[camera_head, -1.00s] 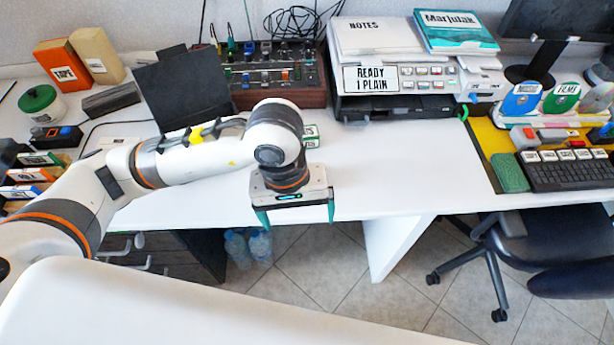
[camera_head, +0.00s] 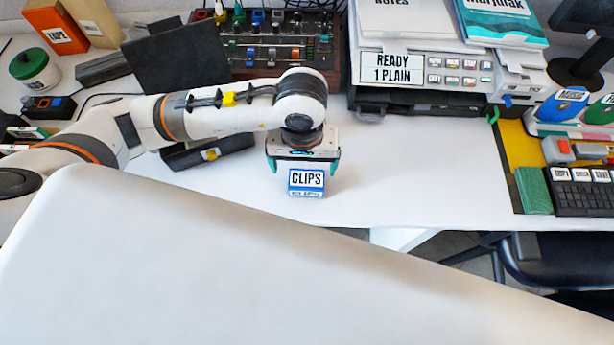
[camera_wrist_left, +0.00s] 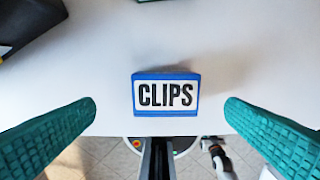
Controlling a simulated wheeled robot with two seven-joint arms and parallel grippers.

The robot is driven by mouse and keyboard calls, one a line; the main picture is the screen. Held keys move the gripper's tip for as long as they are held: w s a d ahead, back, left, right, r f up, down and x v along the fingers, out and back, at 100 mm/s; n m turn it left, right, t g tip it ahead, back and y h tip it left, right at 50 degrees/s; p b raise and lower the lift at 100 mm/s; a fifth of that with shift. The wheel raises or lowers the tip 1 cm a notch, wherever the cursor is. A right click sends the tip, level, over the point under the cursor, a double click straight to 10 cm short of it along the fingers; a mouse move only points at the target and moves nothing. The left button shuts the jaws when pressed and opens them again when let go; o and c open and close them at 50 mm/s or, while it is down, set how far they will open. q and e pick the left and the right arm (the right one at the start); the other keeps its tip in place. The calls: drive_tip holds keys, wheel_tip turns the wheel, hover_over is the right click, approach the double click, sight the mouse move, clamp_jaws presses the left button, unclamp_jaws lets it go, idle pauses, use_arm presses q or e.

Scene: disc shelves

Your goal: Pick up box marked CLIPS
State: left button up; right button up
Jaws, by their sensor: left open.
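The box marked CLIPS (camera_head: 306,182) is small, blue and white, and sits on the white desk near its front edge. In the left wrist view the CLIPS box (camera_wrist_left: 166,94) lies centred between the two teal fingers, with a gap on each side. My left gripper (camera_head: 304,168) is open and empty, just above and behind the box in the head view. Its fingers also show in the left wrist view (camera_wrist_left: 158,125).
A printer (camera_head: 425,75) marked READY 1 PLAIN stands at the back. A dark stapler-like object (camera_head: 205,150) lies left of the box, behind my arm. A keyboard (camera_head: 580,190) and green block (camera_head: 533,190) are at right. The desk (camera_head: 420,180) right of the box is clear.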

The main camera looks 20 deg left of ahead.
sight(306, 179)
use_arm(q)
drive_tip(key=shift+f, duration=0.6)
drive_tip(key=shift+w+f, duration=0.1)
drive_tip(key=shift+f, duration=0.15)
drive_tip(key=shift+d+f, duration=0.1)
drive_tip(key=shift+f, duration=0.25)
drive_tip(key=f, duration=0.2)
drive_tip(key=f+p, duration=0.1)
drive_tip(key=shift+d+f, duration=0.25)
drive_tip(key=shift+f, duration=0.55)
drive_tip(key=c, duration=1.1)
use_arm(e)
drive_tip(key=shift+w+r, duration=0.3)
drive_tip(key=shift+r, duration=0.25)
